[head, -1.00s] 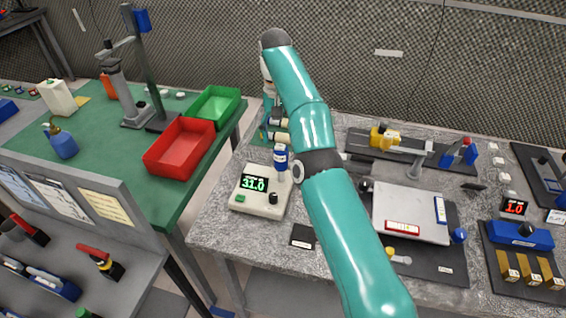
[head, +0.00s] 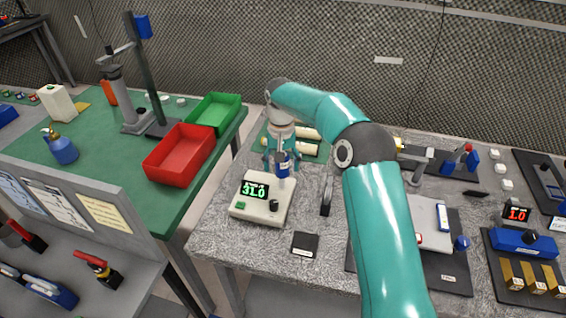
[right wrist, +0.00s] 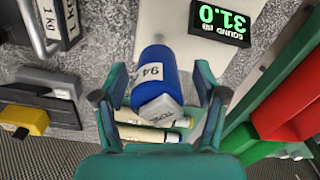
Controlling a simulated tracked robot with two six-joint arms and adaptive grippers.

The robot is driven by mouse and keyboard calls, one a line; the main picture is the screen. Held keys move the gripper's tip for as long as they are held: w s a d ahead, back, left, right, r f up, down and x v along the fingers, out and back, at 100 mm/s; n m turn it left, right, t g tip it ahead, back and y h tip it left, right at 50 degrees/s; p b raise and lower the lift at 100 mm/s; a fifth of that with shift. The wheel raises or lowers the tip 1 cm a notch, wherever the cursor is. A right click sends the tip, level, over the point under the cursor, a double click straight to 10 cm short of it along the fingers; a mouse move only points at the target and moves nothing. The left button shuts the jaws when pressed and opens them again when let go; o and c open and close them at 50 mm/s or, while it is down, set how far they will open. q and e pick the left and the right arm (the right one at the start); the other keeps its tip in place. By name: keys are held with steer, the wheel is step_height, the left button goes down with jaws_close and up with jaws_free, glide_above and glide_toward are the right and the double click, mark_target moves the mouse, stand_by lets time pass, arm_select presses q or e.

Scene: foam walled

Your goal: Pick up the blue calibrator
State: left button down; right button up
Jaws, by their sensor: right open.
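The blue calibrator (head: 283,169) is a short blue cylinder at the back edge of the cream sound meter (head: 262,199), whose green display reads 31.0. In the right wrist view the calibrator (right wrist: 158,72) shows a white "94" label and a pale end facing the camera. My right gripper (head: 283,162) is above it, pointing down. In the right wrist view its open fingers (right wrist: 160,98) stand on either side of the calibrator, with gaps visible. Contact is not clear. My left gripper is not in view.
A red bin (head: 180,154) and a green bin (head: 214,110) stand on the green table to the left. Pale cylinders (head: 305,148) lie behind my gripper.

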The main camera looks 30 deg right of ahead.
steer(key=c, duration=1.2)
steer(key=shift+c, duration=0.2)
steer(key=shift+r, duration=0.15)
